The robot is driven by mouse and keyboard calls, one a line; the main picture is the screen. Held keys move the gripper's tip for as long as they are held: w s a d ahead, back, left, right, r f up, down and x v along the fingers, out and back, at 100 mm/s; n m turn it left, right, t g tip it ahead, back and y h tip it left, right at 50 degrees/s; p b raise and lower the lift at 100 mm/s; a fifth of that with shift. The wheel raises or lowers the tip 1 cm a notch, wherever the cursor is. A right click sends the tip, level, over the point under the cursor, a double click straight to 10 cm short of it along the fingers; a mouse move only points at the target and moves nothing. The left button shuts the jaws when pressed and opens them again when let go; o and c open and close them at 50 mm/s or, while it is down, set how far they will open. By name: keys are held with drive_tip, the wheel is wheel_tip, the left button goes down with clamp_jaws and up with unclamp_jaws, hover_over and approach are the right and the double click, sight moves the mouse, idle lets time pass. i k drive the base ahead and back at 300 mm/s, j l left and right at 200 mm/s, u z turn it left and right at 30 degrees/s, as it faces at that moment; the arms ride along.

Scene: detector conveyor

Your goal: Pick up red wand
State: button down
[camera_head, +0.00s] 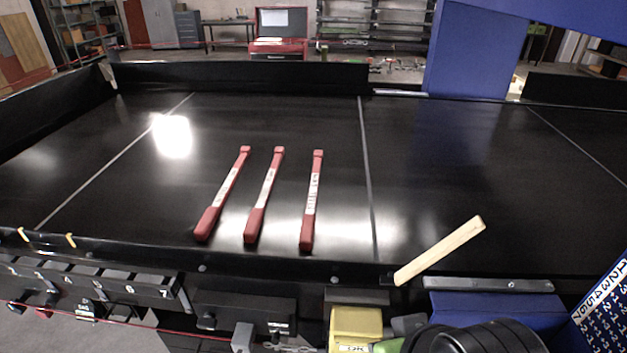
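Three red wands with pale labelled middles lie apart on the black conveyor surface. The left wand (222,196) and the middle wand (264,197) slant, with their far ends to the right. The right wand (312,200) lies nearly straight away from me. Their thicker red ends point to the near side. Nothing touches or covers them. No gripper fingers can be made out in this view; a black rounded shape at the bottom edge may be part of my arm.
A pale wooden stick (440,250) lies across the near edge at the right. A blue post (474,50) stands at the far right. A low black wall (240,77) bounds the far side. A yellow item (355,325) is below the near edge. The belt around the wands is clear.

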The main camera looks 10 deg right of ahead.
sight(307, 230)
drive_tip(key=i+j, duration=0.1)
drive_tip(key=j, duration=0.75)
drive_tip(key=i+j, duration=0.15)
drive_tip(key=j, duration=0.3)
